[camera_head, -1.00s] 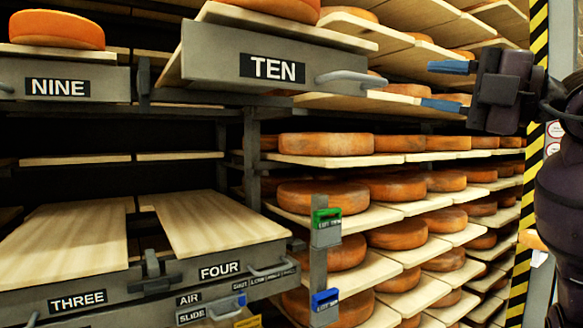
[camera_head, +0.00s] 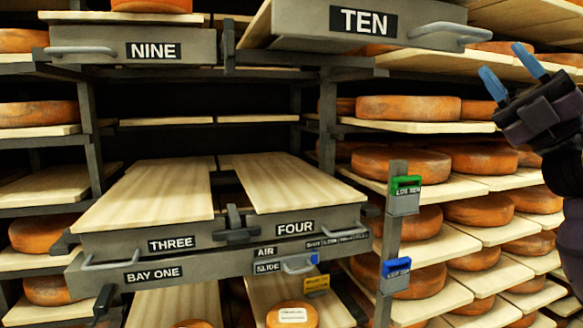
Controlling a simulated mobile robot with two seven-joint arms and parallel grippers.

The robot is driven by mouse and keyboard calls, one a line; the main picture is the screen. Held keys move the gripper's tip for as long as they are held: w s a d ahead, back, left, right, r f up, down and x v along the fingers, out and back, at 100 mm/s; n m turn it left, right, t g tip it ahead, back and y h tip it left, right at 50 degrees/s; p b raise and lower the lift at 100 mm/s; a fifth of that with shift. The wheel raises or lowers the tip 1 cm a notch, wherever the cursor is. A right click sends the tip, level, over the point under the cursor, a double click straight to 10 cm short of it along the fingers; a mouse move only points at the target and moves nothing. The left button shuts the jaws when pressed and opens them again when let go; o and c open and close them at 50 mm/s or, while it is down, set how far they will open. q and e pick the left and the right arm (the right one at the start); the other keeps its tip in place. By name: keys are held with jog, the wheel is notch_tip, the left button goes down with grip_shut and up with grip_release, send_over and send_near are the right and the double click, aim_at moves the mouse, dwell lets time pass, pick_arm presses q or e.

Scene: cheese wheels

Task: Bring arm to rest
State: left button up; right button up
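My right gripper (camera_head: 506,65) is at the upper right of the head view, in front of the racks. Its two blue fingers are spread apart and point up and to the left, with nothing between them. It is apart from the grey handle (camera_head: 447,33) of the drawer labelled TEN (camera_head: 325,25), which is to its left. My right arm comes in from the right edge. My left gripper is not in view.
Racks of orange cheese wheels (camera_head: 400,165) on pale boards fill the right side. Drawers THREE (camera_head: 140,205) and FOUR (camera_head: 290,185) hold bare boards. A post with a green box (camera_head: 405,193) and a blue box (camera_head: 396,272) stands in front of the right rack.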

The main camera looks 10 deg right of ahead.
jog(key=w+d+f+m+t+h, duration=0.15)
jog(key=w+f+m+h, duration=0.25)
jog(key=f+m+h, duration=0.5)
jog(key=w+d+f+m+t+h, duration=0.15)
jog(key=w+f+m+h, duration=0.35)
jog(key=f, duration=0.6)
jog(key=w+d+f+m+t+h, duration=0.1)
jog(key=w+f+m+t+h, duration=0.2)
jog(key=f+m+h, duration=0.55)
notch_tip(320, 180, down, 16)
jog(key=s+a+m+g, duration=0.2)
jog(key=m+g, duration=0.1)
jog(key=g, duration=0.1)
jog(key=s+a+f+m+g, duration=0.2)
jog(key=s+a+f, duration=0.15)
jog(key=f, duration=0.55)
jog(key=s+a+f+m+g, duration=0.1)
jog(key=s+a+f+g, duration=0.25)
jog(key=f, duration=0.55)
jog(key=s+a+f+m+g, duration=0.1)
jog(key=s+a+f, duration=0.1)
jog(key=s+f, duration=0.4)
jog(key=s+a+f+m+g, duration=0.2)
jog(key=s+f, duration=0.4)
jog(key=s, duration=0.4)
jog(key=shift+s+a, duration=0.2)
jog(key=shift+a, duration=0.65)
